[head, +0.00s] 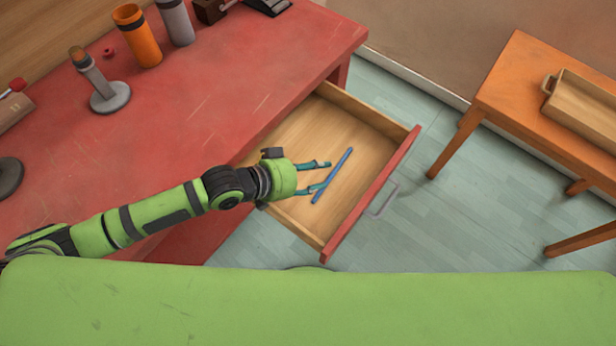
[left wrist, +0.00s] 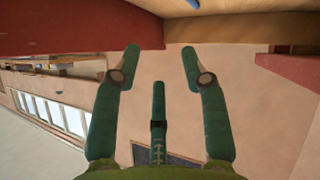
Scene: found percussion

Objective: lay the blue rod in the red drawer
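The red drawer (head: 366,203) is pulled out from the red workbench, with a bare wooden inside and a grey handle. The blue rod (head: 341,166) shows diagonally within the drawer's outline and looks to lie on its floor. My left gripper (head: 327,175) is over the drawer, its fingers spread and empty. The rod is just beyond its fingertips, and the lower one looks close to the rod or overlaps it. In the left wrist view the fingers (left wrist: 161,66) stand apart with nothing between them. A small blue bit at the top edge there may be the rod. My right gripper is not in view.
The red workbench (head: 230,90) carries an orange cup (head: 137,36), a grey cylinder (head: 176,22) and a grey stand (head: 108,95). An orange table (head: 515,85) with a wooden tray (head: 580,105) stands at the right. Clear floor lies between it and the drawer.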

